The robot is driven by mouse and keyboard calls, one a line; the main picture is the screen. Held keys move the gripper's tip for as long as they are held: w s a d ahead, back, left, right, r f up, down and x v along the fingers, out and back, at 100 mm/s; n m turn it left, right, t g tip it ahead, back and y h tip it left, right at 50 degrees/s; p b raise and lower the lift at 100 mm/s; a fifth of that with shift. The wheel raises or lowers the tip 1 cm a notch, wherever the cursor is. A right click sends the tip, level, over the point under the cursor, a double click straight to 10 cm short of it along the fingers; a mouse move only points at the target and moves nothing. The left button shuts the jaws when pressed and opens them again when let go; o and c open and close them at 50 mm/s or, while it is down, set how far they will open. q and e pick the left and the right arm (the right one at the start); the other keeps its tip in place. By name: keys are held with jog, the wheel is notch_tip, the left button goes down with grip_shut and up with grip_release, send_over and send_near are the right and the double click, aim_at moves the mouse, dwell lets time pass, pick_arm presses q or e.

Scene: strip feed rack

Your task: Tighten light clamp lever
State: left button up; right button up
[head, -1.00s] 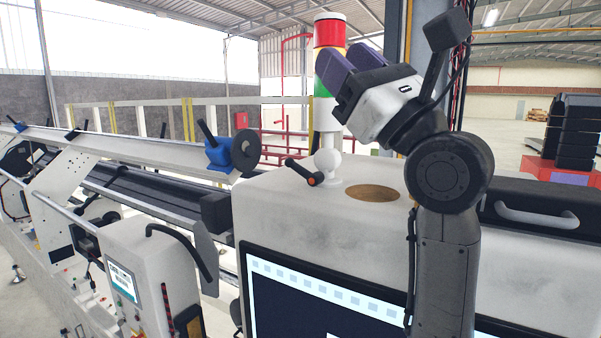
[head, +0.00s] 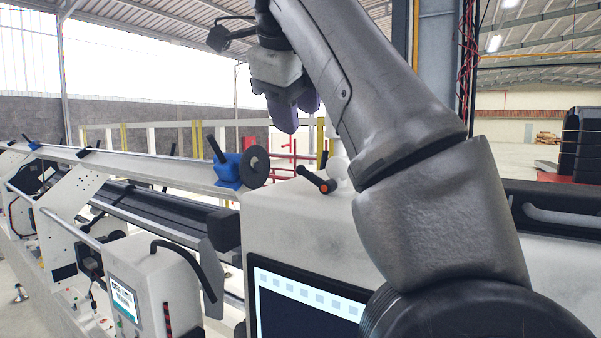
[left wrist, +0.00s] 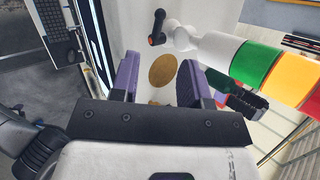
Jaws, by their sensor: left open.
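The clamp lever (head: 318,180), a black handle with an orange end, sits on top of the white cabinet at the foot of the signal light. It also shows in the left wrist view (left wrist: 156,27), beside the light's white post (left wrist: 205,45). The signal light (left wrist: 255,62) has green, orange and red bands there; in the head view my arm hides most of it. My left gripper (head: 297,116) points down with its purple fingers apart and empty, above the lever and not touching it. My right gripper is not in view.
The white cabinet (head: 285,222) has a round brown patch (left wrist: 164,70) on its top and a screen (head: 305,300) in front. A blue clamp with a black disc (head: 254,166) stands on the feed rack's rail to the left. Open air surrounds the gripper.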

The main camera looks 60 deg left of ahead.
aim_at(301, 168)
pick_arm(q)
jog(key=p+x, duration=0.2)
jog(key=x, duration=1)
jog(key=shift+w+a+f, duration=0.1)
jog(key=shift+a+f, duration=0.15)
grip_shut()
